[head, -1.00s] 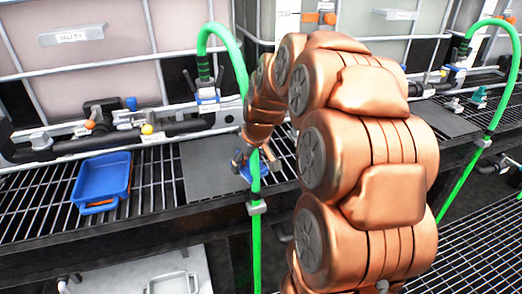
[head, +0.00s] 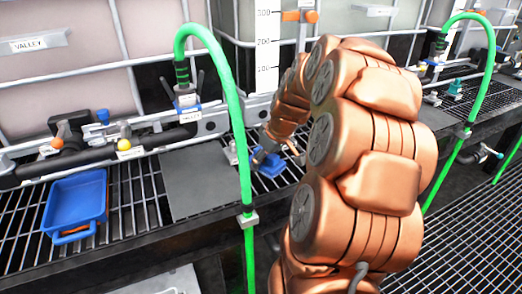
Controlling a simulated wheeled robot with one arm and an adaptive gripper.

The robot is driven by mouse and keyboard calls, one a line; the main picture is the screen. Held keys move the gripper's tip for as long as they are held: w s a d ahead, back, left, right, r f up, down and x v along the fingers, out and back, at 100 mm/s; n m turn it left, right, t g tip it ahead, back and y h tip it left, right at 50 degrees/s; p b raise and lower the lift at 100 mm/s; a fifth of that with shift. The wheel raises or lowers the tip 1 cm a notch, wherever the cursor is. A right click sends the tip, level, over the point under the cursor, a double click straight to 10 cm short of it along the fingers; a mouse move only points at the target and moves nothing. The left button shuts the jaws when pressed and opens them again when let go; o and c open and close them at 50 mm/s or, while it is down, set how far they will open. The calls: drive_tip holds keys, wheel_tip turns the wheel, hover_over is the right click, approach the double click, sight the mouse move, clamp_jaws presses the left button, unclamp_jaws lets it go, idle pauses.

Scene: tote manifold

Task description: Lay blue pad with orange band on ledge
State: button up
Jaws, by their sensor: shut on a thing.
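My gripper (head: 264,156) is at the end of my copper-coloured arm, small in the head view, just right of a green hose. It is shut on a small blue piece (head: 270,166), which I take to be the pad. No orange band can be made out on it. The piece is over the grated ledge (head: 140,205), just right of a flat dark plate (head: 205,180). I cannot tell whether it touches the grating. The fingertips are too small to see clearly.
A blue tray (head: 63,213) with some orange at its front sits on the ledge at left. The green hose (head: 243,170) hangs in front of the ledge. Pale caged tanks (head: 60,85) with valves and black pipes stand behind. The dark plate is clear.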

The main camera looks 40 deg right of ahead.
drive_tip(key=w+d, duration=0.5)
drive_tip(key=w+d+f, duration=0.1)
drive_tip(key=w+d, duration=0.1)
drive_tip(key=w, duration=0.1)
drive_tip(key=shift+w+d, duration=0.25)
drive_tip(key=shift+f, duration=1.8)
drive_tip(key=shift+f, duration=0.1)
drive_tip(key=o, duration=1.1)
